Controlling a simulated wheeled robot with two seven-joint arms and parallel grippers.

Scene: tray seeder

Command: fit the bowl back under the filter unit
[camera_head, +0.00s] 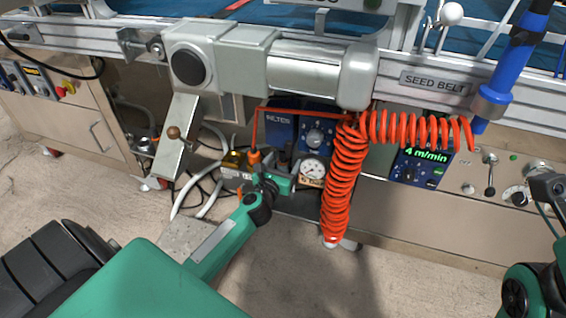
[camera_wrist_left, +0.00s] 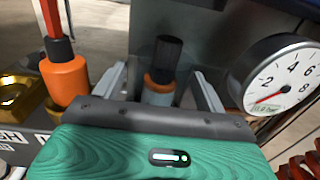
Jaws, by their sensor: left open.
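My left gripper (camera_wrist_left: 160,85) is open, its two pale fingers apart. A dark-topped cylinder with an orange band (camera_wrist_left: 163,75) stands between or just beyond them; I cannot tell whether they touch it. In the head view my left gripper (camera_head: 277,178) is at the filter unit, below the blue panel lettered like "FILTER" (camera_head: 283,118). The unit's round pressure gauge (camera_head: 312,171) is right of the gripper. An orange fitting (camera_wrist_left: 66,80) with a red tube is on the left. I cannot make out the bowl with certainty.
A coiled orange hose (camera_head: 342,185) hangs close to the right of my left gripper. A grey arm with a brown knob (camera_head: 173,132) hangs to the left. A shiny gold part (camera_wrist_left: 20,97) sits left of the orange fitting. The floor (camera_head: 400,270) in front is clear.

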